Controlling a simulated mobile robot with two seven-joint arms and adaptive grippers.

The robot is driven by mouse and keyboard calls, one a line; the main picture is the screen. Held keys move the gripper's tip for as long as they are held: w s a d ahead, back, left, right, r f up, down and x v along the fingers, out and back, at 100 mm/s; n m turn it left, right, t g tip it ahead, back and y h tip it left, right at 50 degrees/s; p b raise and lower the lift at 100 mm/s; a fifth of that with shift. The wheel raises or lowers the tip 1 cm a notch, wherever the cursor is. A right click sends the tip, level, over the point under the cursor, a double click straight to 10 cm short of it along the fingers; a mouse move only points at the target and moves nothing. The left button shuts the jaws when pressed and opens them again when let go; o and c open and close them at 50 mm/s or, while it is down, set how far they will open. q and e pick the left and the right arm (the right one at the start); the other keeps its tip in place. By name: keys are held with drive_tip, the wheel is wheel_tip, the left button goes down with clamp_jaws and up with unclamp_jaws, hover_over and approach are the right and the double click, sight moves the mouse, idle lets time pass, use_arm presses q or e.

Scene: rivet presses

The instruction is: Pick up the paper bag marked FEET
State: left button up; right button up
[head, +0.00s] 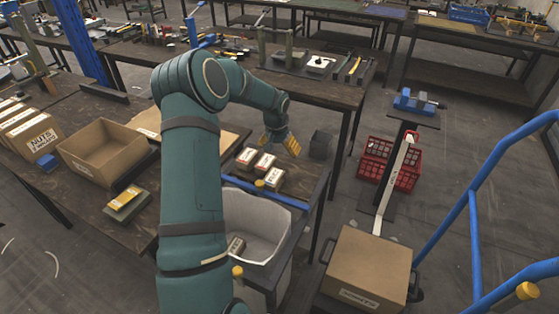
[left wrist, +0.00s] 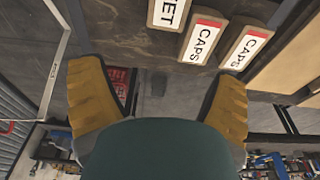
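A small packet (head: 270,180) with a white label lies at the near end of a group of three on the dark table. In the left wrist view a label ending in "ET" (left wrist: 168,12) is cut off by the top edge, so its full word is hidden. Two packets marked CAPS (left wrist: 203,38) lie beside it; in the head view they show red-and-white tops (head: 265,163). My left gripper (head: 284,142) is above and beyond the packets, apart from them. Its yellow fingers (left wrist: 160,102) are wide apart with nothing between. My right gripper is not in view.
A grey bin (head: 252,222) with one packet inside stands just nearer than the packets. A dark cup-like block (head: 321,144) stands to their right. An open cardboard box (head: 103,152) is at left. A closed carton (head: 368,268) and blue rails (head: 475,230) are at right.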

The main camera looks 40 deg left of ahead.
use_arm(q)
drive_tip(key=g+p, duration=0.2)
approach(272, 179)
drive_tip(key=shift+h, duration=0.3)
drive_tip(key=f, duration=0.1)
drive_tip(key=f+b, duration=0.1)
drive_tip(key=f, duration=0.3)
drive_tip(key=shift+w+a+f, duration=0.1)
drive_tip(key=shift+a+f, duration=0.1)
drive_tip(key=shift+a, duration=0.05)
drive_tip(key=shift+s+f+b, duration=0.1)
drive_tip(key=shift+f+b, duration=0.2)
drive_tip(key=shift+f, duration=1.25)
drive_tip(key=shift+s+f+b, duration=0.15)
drive_tip(key=shift+f+b, duration=0.1)
drive_tip(key=shift+f, duration=1.35)
drive_tip(key=c, duration=1.4)
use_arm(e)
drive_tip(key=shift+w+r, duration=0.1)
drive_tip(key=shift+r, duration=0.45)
